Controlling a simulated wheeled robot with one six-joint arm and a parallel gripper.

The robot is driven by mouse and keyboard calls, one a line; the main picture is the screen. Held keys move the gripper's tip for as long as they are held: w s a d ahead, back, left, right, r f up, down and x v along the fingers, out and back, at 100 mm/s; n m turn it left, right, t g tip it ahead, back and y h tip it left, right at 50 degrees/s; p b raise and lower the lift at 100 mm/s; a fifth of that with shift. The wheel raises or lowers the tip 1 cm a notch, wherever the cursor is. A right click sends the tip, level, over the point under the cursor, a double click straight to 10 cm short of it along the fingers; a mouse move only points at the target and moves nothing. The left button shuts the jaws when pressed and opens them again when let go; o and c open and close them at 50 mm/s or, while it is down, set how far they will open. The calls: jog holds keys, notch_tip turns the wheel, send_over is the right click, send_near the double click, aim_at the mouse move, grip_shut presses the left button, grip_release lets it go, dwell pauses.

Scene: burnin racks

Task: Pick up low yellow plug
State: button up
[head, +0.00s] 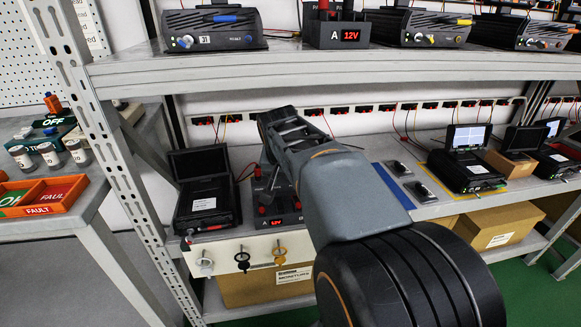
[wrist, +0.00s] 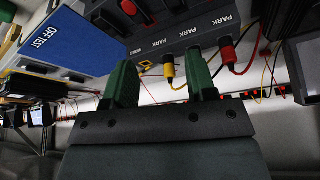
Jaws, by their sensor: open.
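The yellow plug (wrist: 168,70) sits at a PARK position of a dark block (wrist: 215,22) in the wrist view, with a yellow lead below it. My gripper (wrist: 162,66) has two green fingers spread apart, one on each side of the yellow plug. The jaws are open and no contact with the plug can be made out. A red plug (wrist: 228,53) with a red lead is just right of the right finger. In the head view my arm hides the yellow plug; the lower 12V unit (head: 285,221) shows beneath it.
A blue OFF TEST mat (wrist: 70,42) lies left of the block in the wrist view. In the head view, a black instrument (head: 207,204) stands left of the 12V unit. Several hooks (head: 243,259) hang on the front panel, and the upper shelf (head: 310,67) runs above.

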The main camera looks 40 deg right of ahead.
jog(key=w+d, duration=0.3)
jog(key=w+d+b, duration=0.1)
jog(key=w+d, duration=0.2)
jog(key=w, duration=0.1)
jog(key=shift+d+f, duration=0.15)
jog(key=shift+d, duration=0.1)
jog(key=b+x, duration=0.2)
jog(key=x, duration=0.3)
jog(key=shift+b, duration=0.3)
jog(key=shift+a, duration=0.1)
jog(key=c, duration=0.8)
